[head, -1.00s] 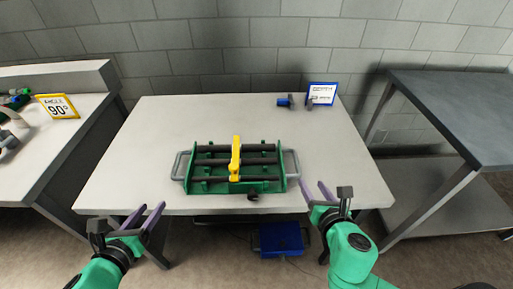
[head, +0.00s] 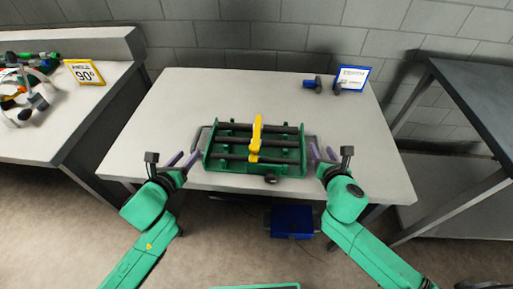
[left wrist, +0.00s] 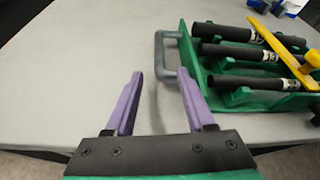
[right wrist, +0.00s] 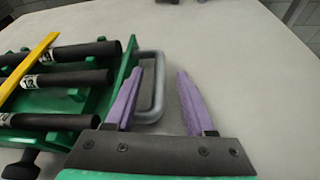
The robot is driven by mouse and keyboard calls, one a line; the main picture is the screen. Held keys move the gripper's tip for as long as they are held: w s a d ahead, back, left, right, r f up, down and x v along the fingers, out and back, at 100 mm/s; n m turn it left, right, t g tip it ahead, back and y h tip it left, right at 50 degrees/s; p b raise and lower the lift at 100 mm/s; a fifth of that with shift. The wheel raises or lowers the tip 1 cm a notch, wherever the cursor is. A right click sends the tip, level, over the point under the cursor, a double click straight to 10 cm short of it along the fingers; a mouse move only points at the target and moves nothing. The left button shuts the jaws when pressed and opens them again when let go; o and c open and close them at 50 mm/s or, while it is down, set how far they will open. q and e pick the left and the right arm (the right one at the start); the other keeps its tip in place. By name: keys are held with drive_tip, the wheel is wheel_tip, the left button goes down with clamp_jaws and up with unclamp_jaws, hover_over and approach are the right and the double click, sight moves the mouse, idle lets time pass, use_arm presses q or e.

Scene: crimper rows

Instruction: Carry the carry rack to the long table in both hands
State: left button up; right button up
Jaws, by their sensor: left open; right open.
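The carry rack (head: 238,167) is a green frame on the white table, holding three dark bars with a yellow piece across them. A grey loop handle sticks out at each end. My left gripper (head: 183,160) is open and empty at the rack's left end; in the left wrist view the left handle (left wrist: 159,52) is just ahead of the fingertips. My right gripper (head: 323,153) is open at the right end; in the right wrist view the outer bar of the right handle (right wrist: 158,85) appears between the fingers. I cannot tell whether either gripper touches its handle.
A bench at left holds a yellow-edged 90° sign (head: 85,72) and several tools. A dark-topped grey table (head: 480,90) stands at right. A blue-framed sign (head: 352,78) and small blue-and-dark parts are at the white table's back right. A blue box (head: 291,222) is below the table.

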sight(192, 147)
use_arm(q)
drive_tip(key=x, duration=0.5)
drive_tip(key=shift+w, duration=0.1)
use_arm(e)
drive_tip(key=x, duration=0.5)
use_arm(q)
clamp_jaws()
use_arm(e)
clamp_jaws()
idle(0.4)
